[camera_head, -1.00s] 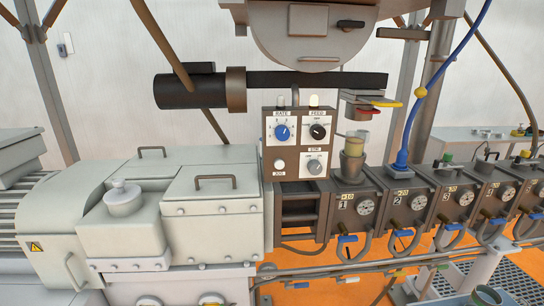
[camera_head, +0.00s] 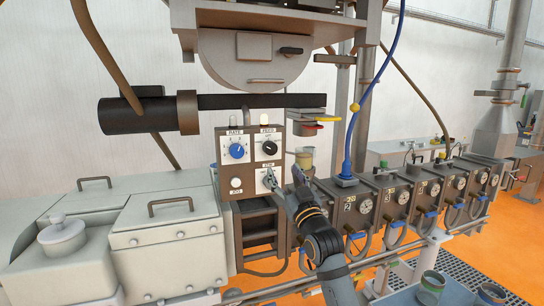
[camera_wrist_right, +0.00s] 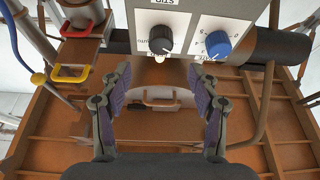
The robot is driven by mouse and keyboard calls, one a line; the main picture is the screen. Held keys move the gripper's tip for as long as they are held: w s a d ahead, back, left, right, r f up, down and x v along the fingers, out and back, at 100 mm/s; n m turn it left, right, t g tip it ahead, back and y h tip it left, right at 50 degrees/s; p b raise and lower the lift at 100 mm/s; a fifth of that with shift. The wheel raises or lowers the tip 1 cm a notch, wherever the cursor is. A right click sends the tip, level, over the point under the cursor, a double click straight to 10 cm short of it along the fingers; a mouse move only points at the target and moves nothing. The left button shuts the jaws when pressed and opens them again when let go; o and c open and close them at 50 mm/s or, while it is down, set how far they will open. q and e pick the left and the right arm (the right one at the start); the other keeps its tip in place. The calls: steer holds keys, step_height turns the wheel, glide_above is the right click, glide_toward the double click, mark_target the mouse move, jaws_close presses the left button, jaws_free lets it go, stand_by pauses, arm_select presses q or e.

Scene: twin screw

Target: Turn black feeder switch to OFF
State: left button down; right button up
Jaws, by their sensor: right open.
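The black feeder switch (camera_head: 269,148) is a round knob at the upper right of the small control panel (camera_head: 222,165). In the right wrist view the picture is upside down and the black knob (camera_wrist_right: 160,40) shows at the top centre; I cannot tell its exact setting. My right gripper (camera_head: 284,178) is in front of the panel's lower right, below the black knob. My left gripper is not in view.
The panel also has a blue rate knob (camera_head: 237,150), a white jog button (camera_head: 236,183) and a grey stir knob partly behind my gripper. A hopper body (camera_head: 255,60) hangs above. A yellow handle (camera_head: 316,119) and a red handle (camera_head: 306,127) jut out right of the panel.

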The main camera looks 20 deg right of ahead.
mark_target(272, 151)
steer(key=p+x, duration=0.3)
steer(key=x, duration=0.7)
steer(key=shift+w+a+p, duration=0.15)
steer(key=shift+w+p, duration=0.1)
steer(key=shift+p, duration=0.1)
